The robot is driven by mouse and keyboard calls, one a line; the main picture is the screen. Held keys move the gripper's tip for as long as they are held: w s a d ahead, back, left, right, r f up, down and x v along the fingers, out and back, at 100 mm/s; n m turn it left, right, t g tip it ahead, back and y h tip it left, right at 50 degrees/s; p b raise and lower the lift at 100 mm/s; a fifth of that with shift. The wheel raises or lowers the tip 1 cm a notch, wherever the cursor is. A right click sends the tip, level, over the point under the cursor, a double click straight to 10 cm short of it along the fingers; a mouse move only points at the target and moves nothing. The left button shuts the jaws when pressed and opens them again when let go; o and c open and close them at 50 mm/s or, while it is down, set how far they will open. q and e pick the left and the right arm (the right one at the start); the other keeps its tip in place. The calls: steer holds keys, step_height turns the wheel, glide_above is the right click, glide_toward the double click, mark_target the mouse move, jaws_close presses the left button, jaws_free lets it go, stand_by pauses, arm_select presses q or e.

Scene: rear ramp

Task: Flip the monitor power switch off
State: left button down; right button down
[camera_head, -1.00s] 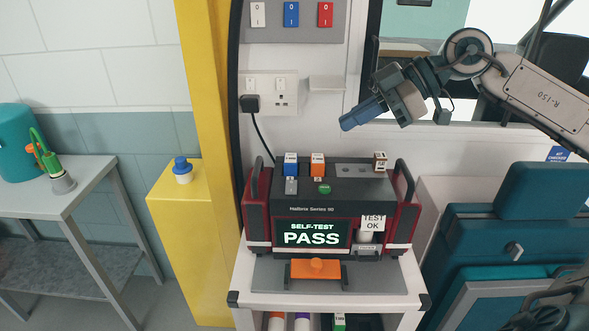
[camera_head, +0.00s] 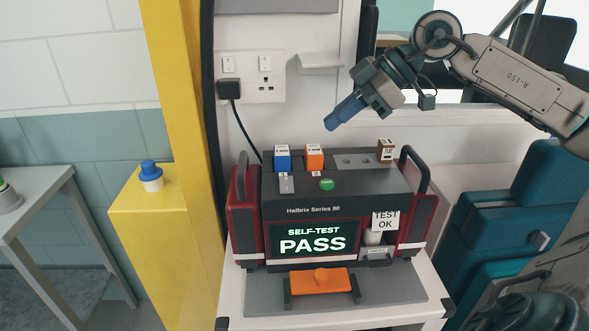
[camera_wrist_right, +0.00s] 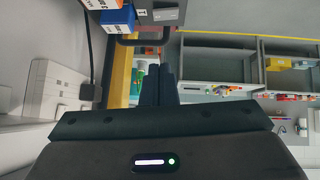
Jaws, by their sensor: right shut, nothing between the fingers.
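The monitor (camera_head: 315,210) is a dark box with red sides, marked Halbrix Series 90. Its screen (camera_head: 312,241) is lit and reads SELF-TEST PASS. A small grey switch (camera_head: 287,184) is on its top left, in front of a blue block (camera_head: 283,158); I cannot read its position. The blue block also shows at the top of the right wrist view (camera_wrist_right: 118,18). My right gripper (camera_head: 335,123) is shut and empty, pointing down-left, above and behind the orange block and apart from the monitor. My left gripper is not in view.
A double wall socket (camera_head: 250,77) with a black plug is behind the monitor. An orange block (camera_head: 314,157) and a brown block (camera_head: 385,150) stand on its top. A yellow pillar (camera_head: 175,130) is at left. An orange handle (camera_head: 318,281) lies in front.

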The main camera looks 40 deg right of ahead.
steer(key=p, duration=0.8)
glide_above(282, 179)
steer(key=s+d, duration=0.2)
steer(key=shift+s+f, duration=0.2)
steer(key=shift+f, duration=3.2)
step_height(282, 179, down, 4)
steer(key=shift+w+d+p, duration=0.15)
steer(key=shift+p, duration=0.6)
steer(key=shift+w+f, duration=0.1)
